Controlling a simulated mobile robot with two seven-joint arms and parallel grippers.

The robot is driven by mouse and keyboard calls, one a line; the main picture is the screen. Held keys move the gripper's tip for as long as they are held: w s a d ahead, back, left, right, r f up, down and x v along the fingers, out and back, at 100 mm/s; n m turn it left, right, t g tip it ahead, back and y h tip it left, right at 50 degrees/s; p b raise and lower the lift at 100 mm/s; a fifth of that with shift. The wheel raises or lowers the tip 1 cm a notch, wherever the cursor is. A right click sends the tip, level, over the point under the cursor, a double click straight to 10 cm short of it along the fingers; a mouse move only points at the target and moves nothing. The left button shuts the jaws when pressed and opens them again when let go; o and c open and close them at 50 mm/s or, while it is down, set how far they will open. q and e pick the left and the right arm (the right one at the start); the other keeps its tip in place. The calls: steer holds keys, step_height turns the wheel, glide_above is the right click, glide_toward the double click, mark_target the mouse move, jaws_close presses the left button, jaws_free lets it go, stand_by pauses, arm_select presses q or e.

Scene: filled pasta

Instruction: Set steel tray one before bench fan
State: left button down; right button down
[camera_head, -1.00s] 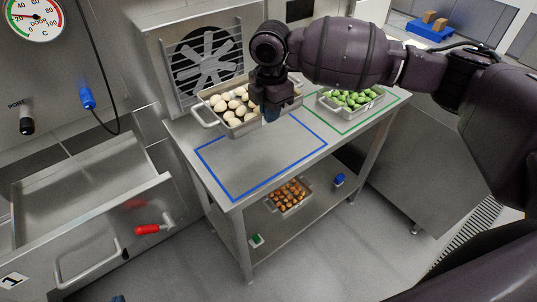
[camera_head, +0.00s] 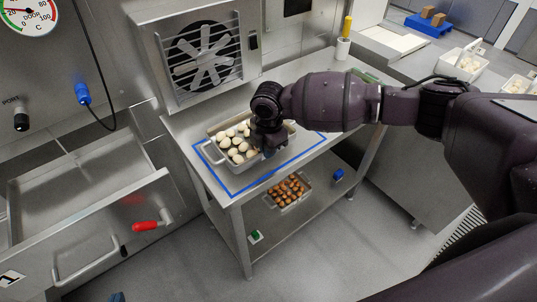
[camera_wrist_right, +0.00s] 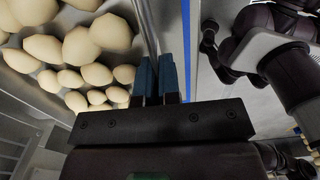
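A steel tray (camera_head: 217,155) of pale round pasta lies within the blue outline on the bench (camera_head: 185,125), in front of the bench fan (camera_head: 200,55). I cannot tell whether its base touches the bench top. My right gripper (camera_head: 268,150) is at the tray's right side. In the right wrist view, its blue fingertips (camera_wrist_right: 158,75) are close together on the tray's edge, with pasta to their left. A small dark blue tip at the bottom edge of the head view looks like my left gripper (camera_head: 118,297); its fingers cannot be made out.
A tray of orange-brown pieces (camera_head: 287,190) sits on the lower shelf, with a blue item (camera_head: 338,174) and a green item (camera_head: 255,236).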

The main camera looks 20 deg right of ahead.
steer(key=shift+f, duration=1.2)
steer(key=shift+f, duration=0.15)
steer(key=c, duration=1.3)
jaws_free()
step_height(320, 180, up, 12)
steer(key=shift+r, duration=0.2)
